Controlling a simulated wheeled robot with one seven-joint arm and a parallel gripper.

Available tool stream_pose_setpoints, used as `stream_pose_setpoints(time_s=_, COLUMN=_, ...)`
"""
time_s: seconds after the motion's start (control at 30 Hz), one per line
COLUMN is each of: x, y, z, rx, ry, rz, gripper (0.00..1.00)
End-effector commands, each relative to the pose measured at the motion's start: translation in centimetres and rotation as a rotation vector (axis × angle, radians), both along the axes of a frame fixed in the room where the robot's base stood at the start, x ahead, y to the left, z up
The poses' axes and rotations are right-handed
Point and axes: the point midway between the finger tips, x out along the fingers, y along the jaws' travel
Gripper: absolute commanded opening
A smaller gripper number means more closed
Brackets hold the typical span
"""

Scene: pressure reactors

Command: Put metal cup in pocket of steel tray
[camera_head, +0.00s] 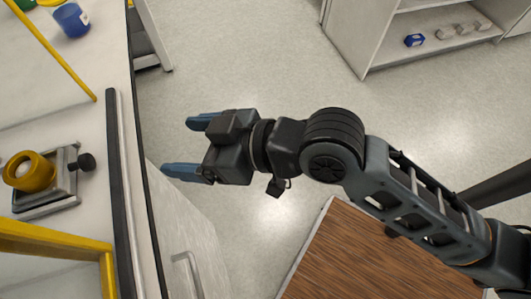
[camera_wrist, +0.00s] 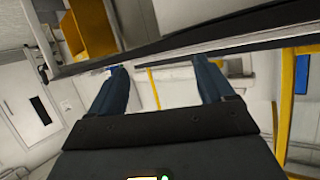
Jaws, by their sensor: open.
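My gripper (camera_head: 178,147) is open and empty, its two blue fingers apart and pointing left toward the bench edge. In the wrist view its fingers (camera_wrist: 160,68) are spread with nothing between them but the room beyond. I cannot make out a metal cup or a steel tray with pockets in either view. On the bench at the left of the head view, a yellow ring-shaped part (camera_head: 28,172) sits on a grey metal holder (camera_head: 62,190) with a black knob.
The white bench (camera_head: 40,125) has a dark raised edge (camera_head: 121,190) and yellow frame bars (camera_head: 55,240). A blue jar (camera_head: 70,20) stands at its far end. A wooden top (camera_head: 370,255) is below my arm. A white shelf (camera_head: 385,45) stands upper right. Open floor lies between.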

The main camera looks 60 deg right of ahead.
Motion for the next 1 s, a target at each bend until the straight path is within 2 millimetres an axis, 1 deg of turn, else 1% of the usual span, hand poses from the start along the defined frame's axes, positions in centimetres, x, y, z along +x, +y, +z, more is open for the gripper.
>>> stream_pose_setpoints(time_s=0.03, x=-1.7, y=-1.1, z=-1.2, rx=-0.002, ry=0.009, rz=-0.042, gripper=0.81)
stream_pose_setpoints(time_s=0.1, x=-3.8, y=-2.4, z=-2.1, rx=-0.006, ry=0.002, rz=-0.096, gripper=0.81)
stream_pose_setpoints(time_s=0.17, x=-5.6, y=-3.4, z=-2.7, rx=-0.01, ry=-0.004, rz=-0.138, gripper=0.81)
stream_pose_setpoints(time_s=0.23, x=-7.9, y=-4.5, z=-3.2, rx=-0.018, ry=-0.014, rz=-0.182, gripper=0.81)
stream_pose_setpoints(time_s=0.37, x=-12.2, y=-6.1, z=-3.4, rx=-0.036, ry=-0.038, rz=-0.246, gripper=0.81)
stream_pose_setpoints(time_s=0.4, x=-13.6, y=-6.4, z=-3.3, rx=-0.04, ry=-0.047, rz=-0.261, gripper=0.81)
stream_pose_setpoints(time_s=0.5, x=-16.7, y=-7.0, z=-2.7, rx=-0.052, ry=-0.068, rz=-0.29, gripper=0.81)
stream_pose_setpoints(time_s=0.6, x=-19.2, y=-7.3, z=-2.0, rx=-0.06, ry=-0.088, rz=-0.304, gripper=0.81)
stream_pose_setpoints(time_s=0.7, x=-20.8, y=-7.4, z=-1.3, rx=-0.065, ry=-0.102, rz=-0.311, gripper=0.81)
stream_pose_setpoints(time_s=0.8, x=-21.7, y=-7.3, z=-0.9, rx=-0.065, ry=-0.113, rz=-0.313, gripper=0.81)
stream_pose_setpoints(time_s=1.0, x=-21.9, y=-7.3, z=-0.7, rx=-0.065, ry=-0.117, rz=-0.313, gripper=0.81)
